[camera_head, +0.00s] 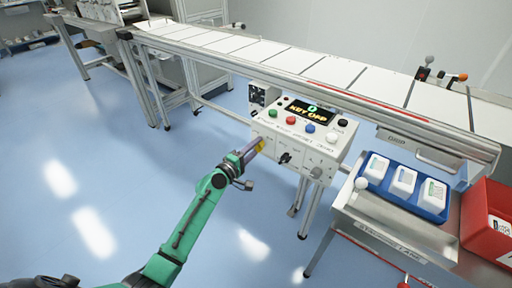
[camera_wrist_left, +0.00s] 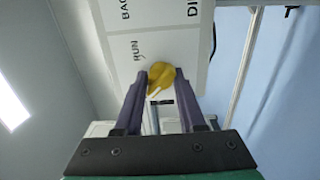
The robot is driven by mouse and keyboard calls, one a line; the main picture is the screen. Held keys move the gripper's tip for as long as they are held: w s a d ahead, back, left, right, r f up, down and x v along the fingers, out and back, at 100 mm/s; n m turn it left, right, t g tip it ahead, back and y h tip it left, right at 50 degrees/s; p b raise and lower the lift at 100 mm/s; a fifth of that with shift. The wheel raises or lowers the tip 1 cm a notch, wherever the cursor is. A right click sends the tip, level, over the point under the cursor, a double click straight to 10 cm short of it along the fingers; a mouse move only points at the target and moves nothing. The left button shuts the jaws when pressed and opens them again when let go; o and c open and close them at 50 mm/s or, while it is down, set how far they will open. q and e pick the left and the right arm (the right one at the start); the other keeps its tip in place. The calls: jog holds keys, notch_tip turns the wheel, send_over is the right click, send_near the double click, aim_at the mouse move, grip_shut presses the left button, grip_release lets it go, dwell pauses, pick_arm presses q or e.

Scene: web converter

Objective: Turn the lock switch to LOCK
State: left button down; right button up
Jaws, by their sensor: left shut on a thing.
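A white control box (camera_head: 325,158) stands below the conveyor, with a dark screen (camera_head: 308,110) on top that appears to read "KEY OFF". My left gripper (camera_head: 256,147) reaches the left part of its front face. Its purple fingers are shut on a yellow knob (camera_wrist_left: 158,72), apparently the lock switch, which shows only as a small yellow patch in the head view. In the left wrist view the label RUN (camera_wrist_left: 139,50) is beside the knob. A white mark shows on the knob. No LOCK label is readable. My right gripper is not in view.
A black switch (camera_head: 285,158) and a grey knob (camera_head: 316,172) sit right of the gripper on the same face. Coloured buttons line the box's top. A blue tray (camera_head: 436,213) with white containers and a red bin (camera_head: 490,219) stand at right. Open floor lies left.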

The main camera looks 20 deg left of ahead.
pick_arm(q)
jog(key=shift+a+r, duration=0.2)
jog(key=c, duration=0.5)
grip_release()
jog(key=shift+c, duration=0.2)
jog(key=shift+f, duration=0.15)
jog(key=b+v, duration=0.2)
jog(key=v, duration=1.2)
jog(key=shift+s, duration=0.25)
jog(key=shift+f, duration=0.1)
